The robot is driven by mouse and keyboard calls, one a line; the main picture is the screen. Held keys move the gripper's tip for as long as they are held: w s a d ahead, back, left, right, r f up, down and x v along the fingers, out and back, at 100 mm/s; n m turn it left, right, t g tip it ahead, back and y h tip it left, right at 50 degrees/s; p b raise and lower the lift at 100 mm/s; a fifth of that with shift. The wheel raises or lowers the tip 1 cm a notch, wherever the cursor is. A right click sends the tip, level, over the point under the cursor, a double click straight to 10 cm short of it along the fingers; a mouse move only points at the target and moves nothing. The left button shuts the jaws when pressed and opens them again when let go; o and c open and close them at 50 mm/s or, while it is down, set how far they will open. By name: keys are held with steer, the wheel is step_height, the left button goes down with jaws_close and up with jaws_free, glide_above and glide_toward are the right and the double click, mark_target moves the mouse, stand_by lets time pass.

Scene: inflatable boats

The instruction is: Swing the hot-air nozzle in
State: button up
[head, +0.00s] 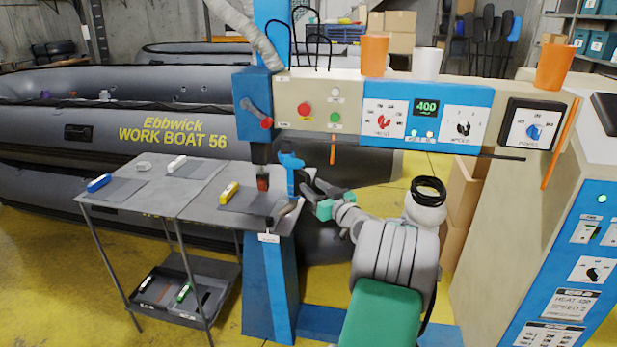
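The welding machine's long beige and blue head (345,105) reaches across the view. A blue upright piece (291,172) hangs below its left end, beside a dark column with a dark red tip (262,182). The blue piece looks like the hot-air nozzle or its handle, but I cannot tell for sure. A lever with a red knob (266,123) sits on the blue box at the head's left end. My gripper (312,187) is just right of the blue piece, close to it. Whether they touch, and how its fingers stand, is too small to tell.
A grey table (190,205) with several small coloured-handled tools and dark sheets stands left of the blue pedestal (268,285). Orange and white cups (425,63) stand on the head. A grey boat (120,110) lies behind. A control cabinet (570,240) stands at right.

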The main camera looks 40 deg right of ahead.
mark_target(310, 184)
steer(key=shift+w+d+p, duration=0.15)
steer(key=shift+w, duration=0.65)
steer(key=shift+w+d+p, duration=0.1)
steer(key=shift+w+p, duration=0.05)
steer(key=shift+w, duration=0.6)
steer(key=shift+c, duration=0.4)
jaws_close()
